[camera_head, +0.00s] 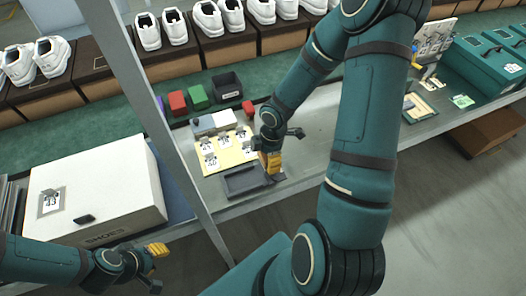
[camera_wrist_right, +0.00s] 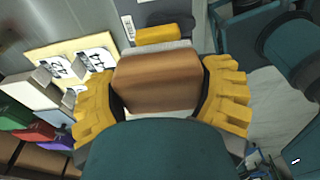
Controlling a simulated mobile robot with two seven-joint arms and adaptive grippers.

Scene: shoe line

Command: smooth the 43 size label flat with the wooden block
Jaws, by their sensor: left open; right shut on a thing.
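The white shoe box (camera_head: 105,180) stands at the left of the bench. My right gripper (camera_head: 270,163) is over the right end of a dark tray (camera_head: 240,185), far to the right of the box. In the right wrist view, its yellow fingers (camera_wrist_right: 163,95) are shut on the brown wooden block (camera_wrist_right: 157,80). My left gripper (camera_head: 155,266) is open and empty, in front of the box's lower right corner.
A yellow sheet of size labels (camera_head: 213,163) lies behind the tray. Red (camera_head: 177,103), green (camera_head: 197,97) and black (camera_head: 227,86) bins stand behind it. A grey upright post (camera_head: 165,145) stands between box and tray. Shoes on boxes line the back.

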